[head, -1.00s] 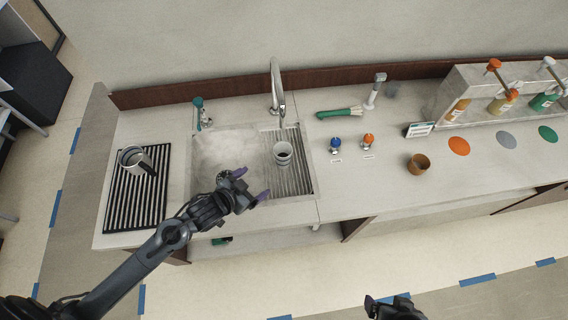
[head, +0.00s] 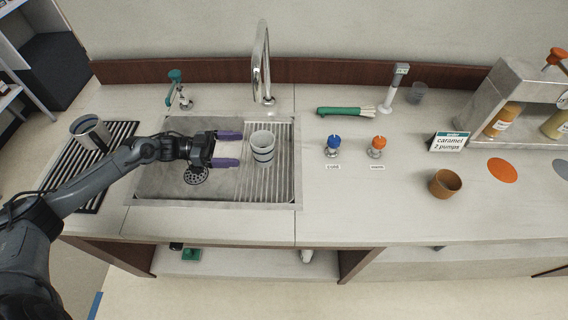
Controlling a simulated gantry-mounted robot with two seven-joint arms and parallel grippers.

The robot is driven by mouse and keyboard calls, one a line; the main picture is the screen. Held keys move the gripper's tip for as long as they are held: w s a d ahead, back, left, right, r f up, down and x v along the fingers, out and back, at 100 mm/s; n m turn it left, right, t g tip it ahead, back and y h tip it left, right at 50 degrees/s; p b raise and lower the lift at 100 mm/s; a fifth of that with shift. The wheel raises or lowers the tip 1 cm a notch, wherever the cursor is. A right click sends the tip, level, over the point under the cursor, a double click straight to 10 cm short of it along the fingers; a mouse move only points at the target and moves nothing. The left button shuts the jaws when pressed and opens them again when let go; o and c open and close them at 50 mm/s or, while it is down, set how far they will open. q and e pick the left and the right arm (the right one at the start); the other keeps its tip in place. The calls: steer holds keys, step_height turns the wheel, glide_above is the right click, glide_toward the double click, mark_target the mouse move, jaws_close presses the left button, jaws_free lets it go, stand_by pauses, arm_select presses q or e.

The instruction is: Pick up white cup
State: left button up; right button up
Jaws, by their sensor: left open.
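The white cup (head: 262,148), with dark bands around it, stands upright on the ribbed rack at the right side of the sink in the head view. My left gripper (head: 238,149) is over the sink, just left of the cup. Its two purple fingers are spread apart and point right toward the cup. Nothing is between the fingers, and the cup appears just beyond their tips. My right gripper is not in view.
The sink (head: 150,186) has a tall faucet (head: 262,60) behind it. A metal pitcher (head: 90,133) is on the black drain mat (head: 120,150) at left. A brown cup (head: 445,183), a green brush (head: 340,111) and blue and orange knobs (head: 333,144) are to the right.

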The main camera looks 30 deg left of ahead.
mark_target(270, 152)
arm_select(q)
steer(key=x, duration=0.3)
steer(key=b+x, duration=0.1)
steer(key=x, duration=0.1)
steer(key=shift+w+f, duration=0.1)
steer(key=shift+f, duration=0.3)
steer(key=shift+b+x, duration=0.35)
steer(key=shift+x, duration=2.7)
steer(key=shift+f, duration=0.1)
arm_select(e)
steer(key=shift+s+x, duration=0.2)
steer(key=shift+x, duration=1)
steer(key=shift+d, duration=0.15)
arm_select(q)
steer(key=c, duration=1.1)
